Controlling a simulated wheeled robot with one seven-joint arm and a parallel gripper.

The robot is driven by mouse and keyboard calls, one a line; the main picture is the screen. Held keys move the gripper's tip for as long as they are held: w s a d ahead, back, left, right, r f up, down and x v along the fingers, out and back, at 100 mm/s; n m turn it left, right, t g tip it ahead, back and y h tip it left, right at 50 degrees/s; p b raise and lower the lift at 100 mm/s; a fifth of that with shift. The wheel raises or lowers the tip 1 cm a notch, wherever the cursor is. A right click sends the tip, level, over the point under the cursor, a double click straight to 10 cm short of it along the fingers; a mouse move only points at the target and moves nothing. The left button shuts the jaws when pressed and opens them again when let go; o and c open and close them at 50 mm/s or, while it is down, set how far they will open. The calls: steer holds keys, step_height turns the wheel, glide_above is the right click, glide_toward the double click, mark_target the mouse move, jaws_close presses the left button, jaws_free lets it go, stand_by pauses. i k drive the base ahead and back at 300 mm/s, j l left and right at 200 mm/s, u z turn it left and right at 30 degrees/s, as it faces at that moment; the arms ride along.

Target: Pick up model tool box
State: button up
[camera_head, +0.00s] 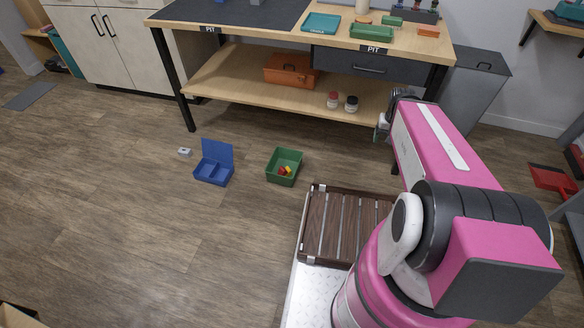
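An orange tool box (290,72) with a dark top handle stands on the lower shelf of the workbench. A small blue box (213,166) with its lid raised and compartments inside sits on the floor. I cannot tell for sure which of the two is the model tool box. My gripper (381,128) shows only in part, beside my pink arm, in front of the bench's right side. It is apart from both boxes. Its fingers are too small and hidden to tell if they are open or shut.
A green bin (284,166) with small red and yellow pieces stands right of the blue box. A small white item (184,152) lies to its left. Two small jars (342,102) stand on the shelf (235,84). Bench legs frame the shelf. The floor (130,220) at left is clear.

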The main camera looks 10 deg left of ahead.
mark_target(187, 152)
steer(key=k+l, duration=0.5)
steer(key=u, duration=1.75)
steer(key=i+j+z, duration=0.4)
steer(key=i+j, duration=0.4)
steer(key=i, duration=0.2)
steer(key=i+j+z, duration=0.4)
steer(key=i+j, duration=0.5)
steer(key=j, duration=0.2)
